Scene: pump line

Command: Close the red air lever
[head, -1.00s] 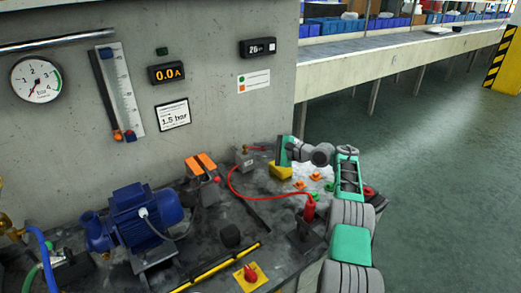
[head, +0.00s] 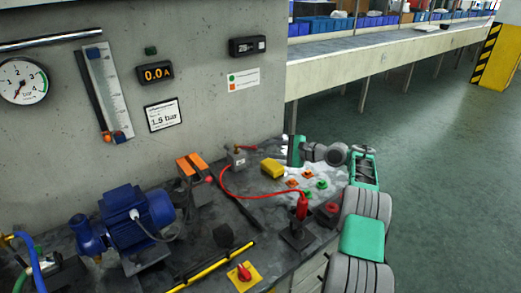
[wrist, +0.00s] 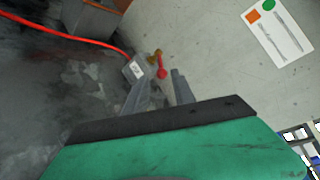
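The red air lever (head: 244,148) sits on a small grey block at the back of the bench, close to the wall. In the wrist view the red lever (wrist: 162,71) shows beside a brass fitting, with its rounded end towards me. My gripper (wrist: 160,84) has its two grey fingers apart, with nothing between them. The lever appears ahead of the fingertips, in the gap between them; I see no contact. In the head view my gripper (head: 291,151) is right of the lever, beyond a yellow block; its fingers are hard to make out there.
A red hose (head: 262,196) curves across the bench to a red-topped stand (head: 302,208). Orange and green pieces lie nearby. A blue pump (head: 135,215) stands left. The concrete wall (head: 210,105) rises close behind.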

